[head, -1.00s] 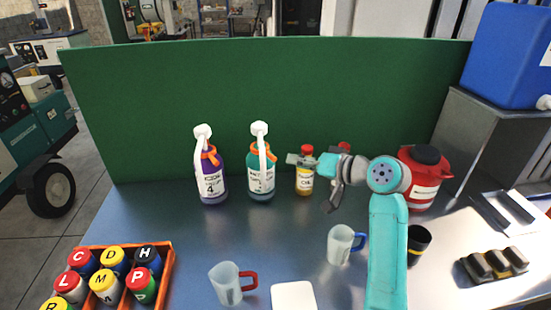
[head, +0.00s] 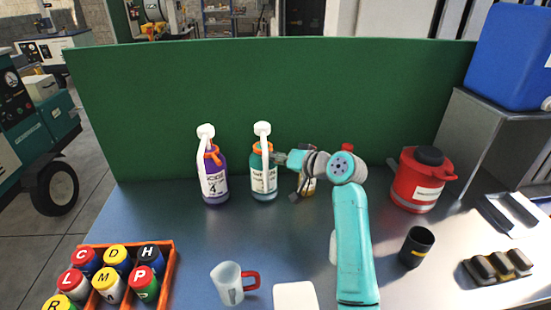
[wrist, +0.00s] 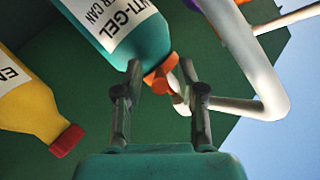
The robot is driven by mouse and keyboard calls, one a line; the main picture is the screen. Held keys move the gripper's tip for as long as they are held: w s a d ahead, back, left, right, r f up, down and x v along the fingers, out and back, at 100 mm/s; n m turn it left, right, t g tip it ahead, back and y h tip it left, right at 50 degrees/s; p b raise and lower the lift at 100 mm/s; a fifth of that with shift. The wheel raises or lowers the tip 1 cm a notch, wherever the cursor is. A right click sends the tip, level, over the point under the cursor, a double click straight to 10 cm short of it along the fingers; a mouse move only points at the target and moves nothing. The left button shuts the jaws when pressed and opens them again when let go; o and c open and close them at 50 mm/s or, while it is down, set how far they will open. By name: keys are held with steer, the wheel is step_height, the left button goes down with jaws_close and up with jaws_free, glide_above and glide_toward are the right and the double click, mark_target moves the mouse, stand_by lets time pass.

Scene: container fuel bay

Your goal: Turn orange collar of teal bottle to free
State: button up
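The teal bottle (head: 264,184) stands upright near the green panel, with a white pump head and spout (head: 262,130). Its orange collar (head: 257,147) is partly hidden behind the spout. In the wrist view the teal bottle (wrist: 140,40) is at top centre and its orange collar (wrist: 160,75) shows near the fingertips. My gripper (head: 279,158) is just right of the collar in the head view. In the wrist view my gripper (wrist: 162,80) is open, with the collar seen between its two fingers. I cannot tell whether a finger touches it.
A purple bottle (head: 215,184) with a similar pump stands to the left. A yellow bottle with a red cap (wrist: 30,105) is close by, mostly hidden by my arm in the head view. The green panel (head: 160,90) stands behind. A mug (head: 228,284) and crate (head: 170,262) are in front.

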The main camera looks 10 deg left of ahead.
jaws_close()
